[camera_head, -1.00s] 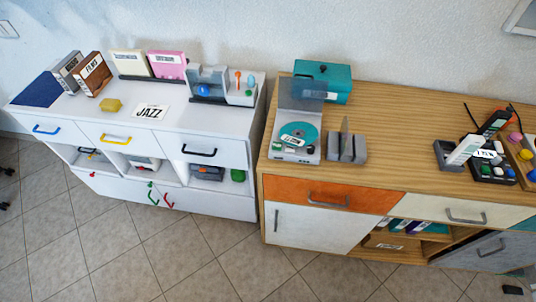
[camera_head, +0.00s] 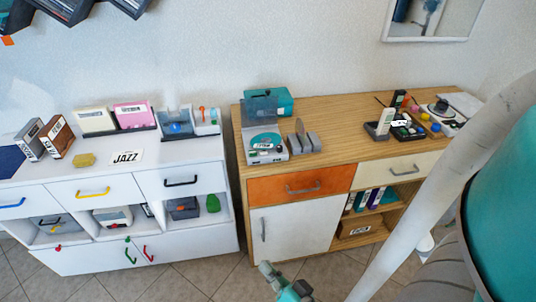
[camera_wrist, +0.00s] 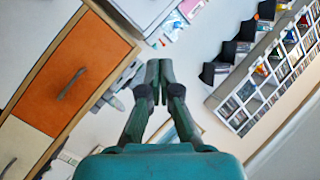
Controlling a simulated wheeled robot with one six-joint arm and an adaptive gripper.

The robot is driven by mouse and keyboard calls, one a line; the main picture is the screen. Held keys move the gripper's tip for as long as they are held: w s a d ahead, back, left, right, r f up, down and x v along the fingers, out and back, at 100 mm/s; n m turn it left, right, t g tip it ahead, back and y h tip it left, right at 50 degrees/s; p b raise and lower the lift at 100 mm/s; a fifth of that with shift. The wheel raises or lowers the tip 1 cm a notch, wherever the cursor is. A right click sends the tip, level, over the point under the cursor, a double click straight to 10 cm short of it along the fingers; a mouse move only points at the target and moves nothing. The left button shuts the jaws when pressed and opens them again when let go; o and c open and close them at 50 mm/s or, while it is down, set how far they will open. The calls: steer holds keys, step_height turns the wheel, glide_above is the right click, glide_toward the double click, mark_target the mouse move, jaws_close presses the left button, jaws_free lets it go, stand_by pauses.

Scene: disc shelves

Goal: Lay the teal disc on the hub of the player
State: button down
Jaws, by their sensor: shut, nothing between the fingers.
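The teal disc (camera_head: 265,141) lies over the deck of the grey player (camera_head: 268,156), whose lid stands open behind it. The player is on the left end of the wooden cabinet top. The hub is hidden, and I cannot tell whether the disc sits fully on it. My gripper (camera_wrist: 158,68) shows in the wrist view with its fingertips together and nothing between them. It is clear of the disc and player, with the orange drawer to its left in that view.
A grey slotted rack (camera_head: 306,143) stands just right of the player, with a thin upright item in it. A teal box (camera_head: 272,97) is behind. The white cabinet (camera_head: 75,190) is at left across a narrow gap. Wood top is free right of the rack.

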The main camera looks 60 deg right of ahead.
steer(key=w+d+r+m+g+h, duration=0.1)
steer(key=w+d+r+m+h, duration=0.1)
steer(key=d+m, duration=0.45)
steer(key=w+d+r+m+h, duration=0.2)
steer(key=w+d+m, duration=0.1)
steer(key=d, duration=0.6)
steer(key=w+d+r+m+g+h, duration=0.15)
steer(key=d+m, duration=0.25)
steer(key=d, duration=0.4)
steer(key=shift+t, duration=0.35)
steer(key=x, duration=1.4)
steer(key=shift+w+d+r, duration=0.2)
steer(key=shift+w+r, duration=0.05)
steer(key=shift+w, duration=0.05)
